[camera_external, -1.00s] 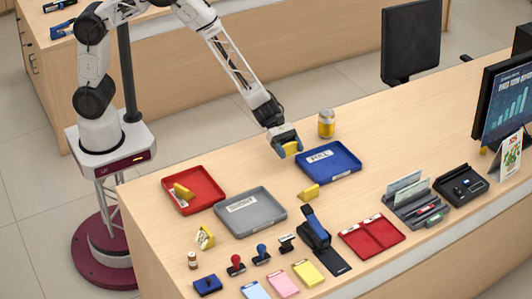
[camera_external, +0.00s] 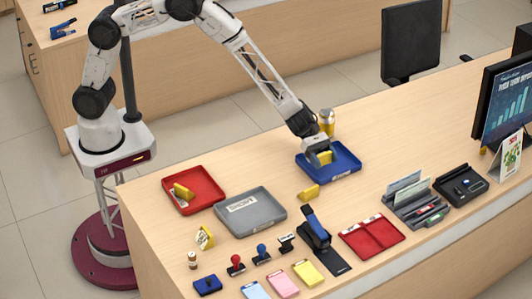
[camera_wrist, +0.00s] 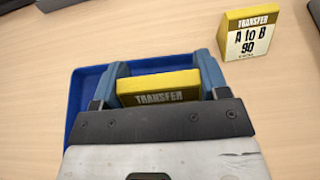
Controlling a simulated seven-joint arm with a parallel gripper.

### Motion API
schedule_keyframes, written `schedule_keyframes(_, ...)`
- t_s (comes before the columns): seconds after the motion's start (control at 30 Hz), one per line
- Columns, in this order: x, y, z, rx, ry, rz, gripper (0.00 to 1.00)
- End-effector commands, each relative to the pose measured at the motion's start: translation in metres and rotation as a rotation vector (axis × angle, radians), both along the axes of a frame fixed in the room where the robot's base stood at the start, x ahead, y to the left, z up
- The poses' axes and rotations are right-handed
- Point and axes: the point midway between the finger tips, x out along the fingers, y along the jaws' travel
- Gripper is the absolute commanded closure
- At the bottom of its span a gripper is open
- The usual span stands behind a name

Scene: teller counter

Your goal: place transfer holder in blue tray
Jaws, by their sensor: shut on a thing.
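My gripper (camera_external: 319,156) is shut on a yellow transfer holder (camera_external: 325,158) over the blue tray (camera_external: 347,173). In the wrist view the blue fingers of my gripper (camera_wrist: 162,78) sit at both sides of the holder (camera_wrist: 150,82), whose TRANSFER lettering shows. The blue tray (camera_wrist: 82,92) is below and around it there. Whether the holder touches the tray floor I cannot tell. A second yellow transfer holder (camera_external: 310,191) stands on the counter in front of the tray; its label in the wrist view (camera_wrist: 252,36) reads "A to B 90".
The grey tray (camera_external: 262,214) is empty; the red tray (camera_external: 208,184) bears a yellow holder (camera_external: 182,191). A stapler (camera_external: 315,229) and red double tray (camera_external: 385,240) are nearer the front. Counter right of the blue tray is clear.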

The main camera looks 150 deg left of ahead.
Motion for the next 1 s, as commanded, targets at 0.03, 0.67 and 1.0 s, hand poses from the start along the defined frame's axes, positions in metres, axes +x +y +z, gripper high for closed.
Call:
schedule_keyframes(0.03,0.004,0.004,0.0,0.001,-0.001,0.0,0.56)
schedule_keyframes(0.67,0.014,0.012,-0.001,0.001,-0.001,0.0,0.56)
schedule_keyframes(1.0,0.018,0.016,-0.03,-0.001,0.001,0.001,0.56)
